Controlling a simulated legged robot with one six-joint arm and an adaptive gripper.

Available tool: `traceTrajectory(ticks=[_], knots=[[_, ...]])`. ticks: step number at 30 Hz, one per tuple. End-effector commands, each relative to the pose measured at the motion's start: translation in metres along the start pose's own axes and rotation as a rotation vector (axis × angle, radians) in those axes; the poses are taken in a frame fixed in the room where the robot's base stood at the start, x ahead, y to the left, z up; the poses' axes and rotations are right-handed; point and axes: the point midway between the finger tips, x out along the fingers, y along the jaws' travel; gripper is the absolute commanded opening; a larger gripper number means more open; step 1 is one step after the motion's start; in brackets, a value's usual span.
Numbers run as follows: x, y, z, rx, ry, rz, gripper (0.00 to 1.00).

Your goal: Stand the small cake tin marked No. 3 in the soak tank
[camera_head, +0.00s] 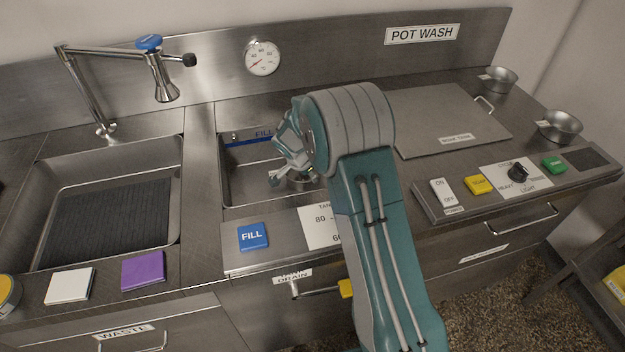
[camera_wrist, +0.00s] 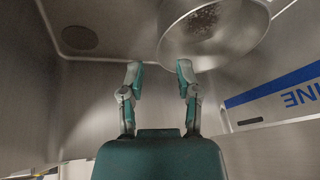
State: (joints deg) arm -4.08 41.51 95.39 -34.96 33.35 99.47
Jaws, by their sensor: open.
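A small round metal tin (camera_head: 302,182) is in the middle basin (camera_head: 232,190), partly hidden by my gripper; in the wrist view the tin (camera_wrist: 213,35) is large, at the top right just beyond the fingertips. I cannot read a number on it. The basin has a blue fill-line strip on its back wall and seems to be the soak tank; the strip also shows in the wrist view (camera_wrist: 275,88). My gripper (camera_wrist: 160,72) is open and empty, reaching down inside the basin. I see nothing between its fingers.
Two other small tins (camera_head: 498,78) (camera_head: 559,126) stand at the far right of the counter. A flat metal lid (camera_head: 440,110) with a handle lies right of my arm. A tap (camera_head: 160,80) rises over the left sink (camera_head: 50,170). Control panels (camera_head: 520,175) line the front edge.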

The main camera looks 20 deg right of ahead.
Motion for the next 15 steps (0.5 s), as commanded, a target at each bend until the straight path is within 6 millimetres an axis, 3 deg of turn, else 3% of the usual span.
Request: traceTrajectory(ticks=[6, 13, 15], knots=[[-0.042, -0.001, 0.0, 0.0, 0.001, -0.003, 0.43], [-0.063, 0.001, -0.001, -0.008, -0.001, -0.002, 0.43], [-0.076, 0.005, -0.005, -0.029, -0.002, -0.009, 0.43]])
